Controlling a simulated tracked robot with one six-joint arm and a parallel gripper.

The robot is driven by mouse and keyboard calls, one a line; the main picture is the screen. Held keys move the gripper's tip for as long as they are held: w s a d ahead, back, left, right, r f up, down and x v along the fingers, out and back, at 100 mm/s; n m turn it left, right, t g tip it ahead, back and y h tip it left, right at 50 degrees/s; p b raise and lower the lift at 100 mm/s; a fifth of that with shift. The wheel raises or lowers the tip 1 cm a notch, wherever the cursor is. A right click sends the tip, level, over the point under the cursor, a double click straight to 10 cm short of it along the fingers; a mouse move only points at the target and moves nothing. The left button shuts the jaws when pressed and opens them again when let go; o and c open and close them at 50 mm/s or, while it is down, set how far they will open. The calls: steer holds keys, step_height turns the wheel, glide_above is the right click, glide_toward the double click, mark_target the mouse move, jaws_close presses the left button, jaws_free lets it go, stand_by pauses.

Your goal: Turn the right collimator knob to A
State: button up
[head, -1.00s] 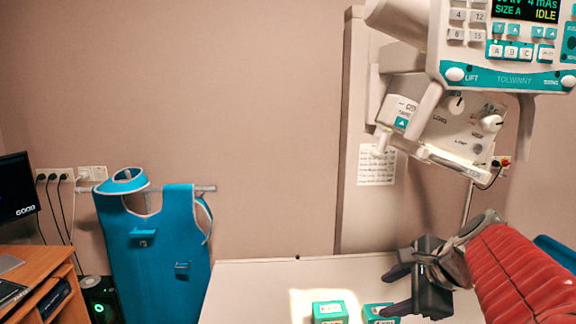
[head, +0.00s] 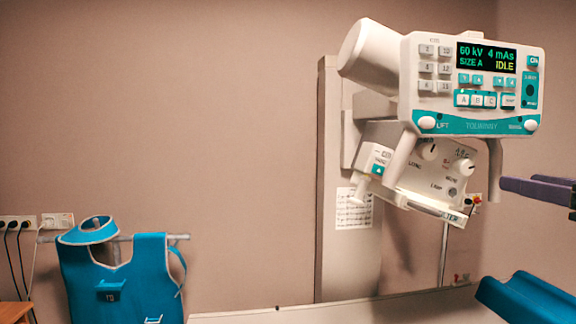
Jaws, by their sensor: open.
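The right collimator knob (head: 465,167) is a white round knob on the slanted face of the collimator (head: 445,178), below the control panel. A dark mark shows on it, but the setting it points at is too small to read. The left knob (head: 428,151) sits to its left above a "LONG" label.
The control panel (head: 475,85) reads 60 kV, 4 mAs, SIZE A, IDLE, and overhangs the collimator. Grey handles hang on both sides of the knobs. A blue object (head: 525,300) is at lower right, a pale table (head: 350,312) below, and a blue apron (head: 130,280) at left.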

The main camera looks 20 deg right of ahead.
mark_target(468, 169)
steer(key=shift+r, duration=0.15)
steer(key=w, duration=0.4)
steer(key=w+d, duration=0.1)
steer(key=w, duration=0.8)
steer(key=shift+w+d, duration=0.3)
steer(key=shift+w, duration=0.05)
steer(key=shift+c, duration=0.2)
steer(key=c, duration=0.9)
steer(key=shift+d, duration=0.3)
steer(key=shift+c, duration=0.5)
steer(key=shift+a, duration=0.25)
